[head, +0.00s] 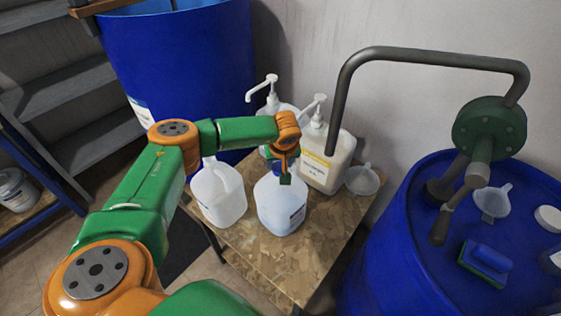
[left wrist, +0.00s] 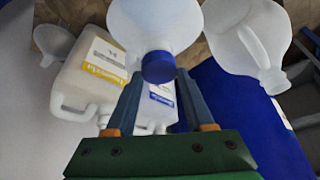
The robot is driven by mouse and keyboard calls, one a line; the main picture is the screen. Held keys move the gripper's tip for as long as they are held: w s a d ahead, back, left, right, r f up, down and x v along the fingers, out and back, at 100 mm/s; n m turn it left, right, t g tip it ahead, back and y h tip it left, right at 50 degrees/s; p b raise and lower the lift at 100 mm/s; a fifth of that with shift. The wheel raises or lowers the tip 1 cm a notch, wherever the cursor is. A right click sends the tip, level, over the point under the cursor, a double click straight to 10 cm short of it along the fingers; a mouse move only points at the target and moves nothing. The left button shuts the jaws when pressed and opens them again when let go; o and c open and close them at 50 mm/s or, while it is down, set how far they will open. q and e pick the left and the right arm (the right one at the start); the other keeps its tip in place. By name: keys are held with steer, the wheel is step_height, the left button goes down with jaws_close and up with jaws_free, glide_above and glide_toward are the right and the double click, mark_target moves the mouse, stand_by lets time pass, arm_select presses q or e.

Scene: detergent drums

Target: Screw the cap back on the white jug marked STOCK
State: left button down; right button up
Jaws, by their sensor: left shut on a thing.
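A white translucent jug (head: 281,208) with a small label on its side stands on the chipboard table. The label's words are too small to read. My left gripper (head: 283,178) is over this jug's mouth, pointing down. In the left wrist view its fingers are closed on a blue cap (left wrist: 158,67), with the jug's pale shoulder (left wrist: 155,22) just behind it. The cap is at the jug's neck; I cannot tell whether it is seated on the thread. My right gripper is not in view.
A second white jug (head: 218,197), its mouth apparently open, stands close left. Two pump bottles (head: 325,163) (head: 272,108) stand behind, with a clear funnel (head: 362,180) to the right. Blue drums (head: 185,65) (head: 395,250) flank the table (head: 270,265), whose front is clear.

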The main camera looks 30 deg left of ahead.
arm_select(q)
steer(key=shift+s+f, duration=0.3)
steer(key=shift+f, duration=0.05)
steer(key=shift+m, duration=0.6)
steer(key=m+h, duration=0.1)
steer(key=m, duration=0.1)
steer(key=m+h, duration=0.1)
steer(key=m, duration=0.1)
steer(key=shift+a+t, duration=0.15)
steer(key=shift+t, duration=0.25)
steer(key=c, duration=0.5)
jaws_free()
steer(key=shift+o, duration=0.2)
steer(key=shift+w+a+f, duration=0.1)
steer(key=shift+w+a, duration=0.2)
steer(key=shift+w, duration=0.05)
steer(key=shift+d+r+p, duration=0.1)
steer(key=shift+r+p, duration=0.2)
steer(key=shift+r, duration=0.05)
steer(key=shift+d, duration=0.1)
steer(key=n, duration=0.1)
steer(key=n+y, duration=0.1)
steer(key=n, duration=0.2)
steer(key=shift+d+g+y+b, duration=0.25)
steer(key=shift+g+y+b, duration=0.05)
steer(key=shift+b, duration=0.05)
steer(key=shift+n, duration=0.7)
